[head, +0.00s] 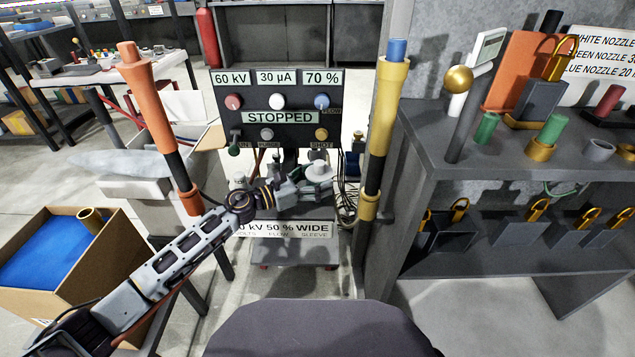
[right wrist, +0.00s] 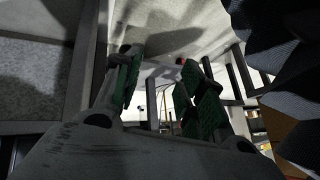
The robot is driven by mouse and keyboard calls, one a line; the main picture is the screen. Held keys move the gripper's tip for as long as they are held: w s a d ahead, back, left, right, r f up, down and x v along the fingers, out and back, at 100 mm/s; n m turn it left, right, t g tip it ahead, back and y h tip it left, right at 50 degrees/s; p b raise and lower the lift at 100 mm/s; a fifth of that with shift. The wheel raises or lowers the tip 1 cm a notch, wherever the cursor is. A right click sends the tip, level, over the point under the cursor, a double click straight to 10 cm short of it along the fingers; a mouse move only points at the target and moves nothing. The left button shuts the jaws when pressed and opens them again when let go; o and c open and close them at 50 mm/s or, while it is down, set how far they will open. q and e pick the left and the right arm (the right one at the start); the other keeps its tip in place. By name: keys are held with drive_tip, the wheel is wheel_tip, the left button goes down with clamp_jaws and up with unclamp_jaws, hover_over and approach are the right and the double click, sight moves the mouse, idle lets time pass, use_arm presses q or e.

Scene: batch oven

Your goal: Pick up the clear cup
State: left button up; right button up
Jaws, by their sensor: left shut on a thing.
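My left arm reaches in from the lower left in the head view. My left gripper (head: 308,183) is in front of the control panel and shut on a small pale, round, cup-like thing, which looks like the clear cup (head: 319,171). The fingers hide part of it, and it is too small to tell its exact tilt. My right gripper (right wrist: 165,88) shows only in the right wrist view. Its two green-padded fingers stand apart with nothing held between them.
The control panel (head: 283,89) reads STOPPED. An orange-and-black post (head: 155,105) and a yellow-and-black post (head: 384,130) flank it. A cardboard box (head: 123,250) with a blue inside is at left. A grey shelf (head: 440,140) with nozzles and holders is at right.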

sight(317, 163)
use_arm(q)
wheel_tip(317, 163, up, 6)
drive_tip(key=p, duration=0.2)
drive_tip(key=shift+r+p, duration=0.2)
drive_tip(key=shift+p, duration=0.15)
drive_tip(key=shift+r+p, duration=0.3)
drive_tip(key=shift+r, duration=0.5)
use_arm(e)
wheel_tip(317, 163, up, 7)
drive_tip(key=d+g+h, duration=0.1)
drive_tip(key=shift+s+d+r+n+g, duration=0.2)
drive_tip(key=shift+d+n+g, duration=0.1)
drive_tip(key=shift+n, duration=0.1)
use_arm(q)
drive_tip(key=shift+r, duration=0.1)
use_arm(e)
drive_tip(key=shift+s, duration=0.1)
